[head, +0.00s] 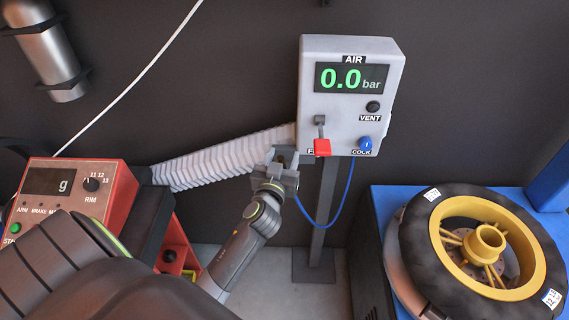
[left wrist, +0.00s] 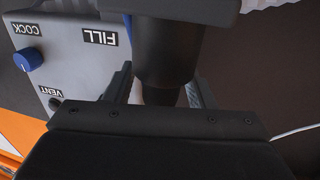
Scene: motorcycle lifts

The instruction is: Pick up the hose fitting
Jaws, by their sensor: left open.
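The hose fitting (left wrist: 167,45) appears to be the dark, tapering cylinder in the left wrist view, and it fills the middle between my fingers. My left gripper (left wrist: 160,90) is open, with one finger on each side of it; I cannot tell whether either finger touches it. In the head view my left gripper (head: 281,157) is just left of and below the air panel. It largely hides the fitting there. A thin blue hose (head: 321,225) loops from near the gripper up to the panel. My right gripper is not in view.
A white pleated hose (head: 220,161) passes behind the gripper. A red balancer console (head: 100,182) stands left, a wheel (head: 417,240) right.

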